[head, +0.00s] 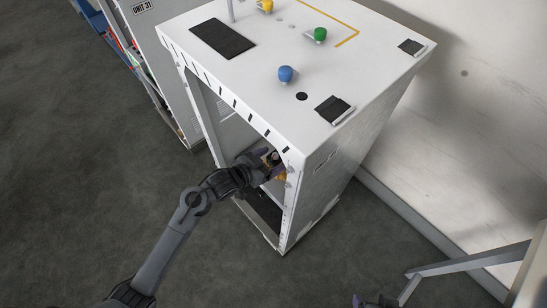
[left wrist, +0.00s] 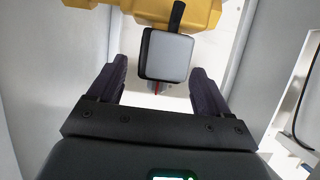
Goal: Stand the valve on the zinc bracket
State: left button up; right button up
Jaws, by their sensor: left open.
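A yellow body (left wrist: 150,12) with a dark stem and a square grey block (left wrist: 171,57) shows in the left wrist view; it looks like the valve, but I cannot be sure. A bit of yellow (head: 281,173) also shows by the gripper in the head view. My left gripper (head: 270,161) is at the opening of the white cabinet. Its fingers (left wrist: 156,85) are open, with the grey block just beyond and between them; I see no grip. I cannot make out the zinc bracket. A dark piece at the bottom edge of the head view may be my right gripper (head: 375,301).
Another unit (head: 145,50) stands left. The floor in front is clear.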

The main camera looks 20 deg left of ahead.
pick_arm(q)
jog(key=p+v, duration=0.2)
jog(key=v, duration=0.9)
jog(key=s+f+n+g+y, duration=0.1)
jog(key=s+n+g+y, duration=0.2)
jog(key=s, duration=1.6)
jog(key=g+y, duration=0.2)
jog(key=g, duration=0.3)
jog(key=shift+s+d+f+g+y, duration=0.15)
jog(key=shift+s+f+g+y, duration=0.15)
jog(key=shift+s+f+y, duration=0.1)
jog(key=shift+w+r, duration=0.1)
jog(key=shift+r, duration=0.05)
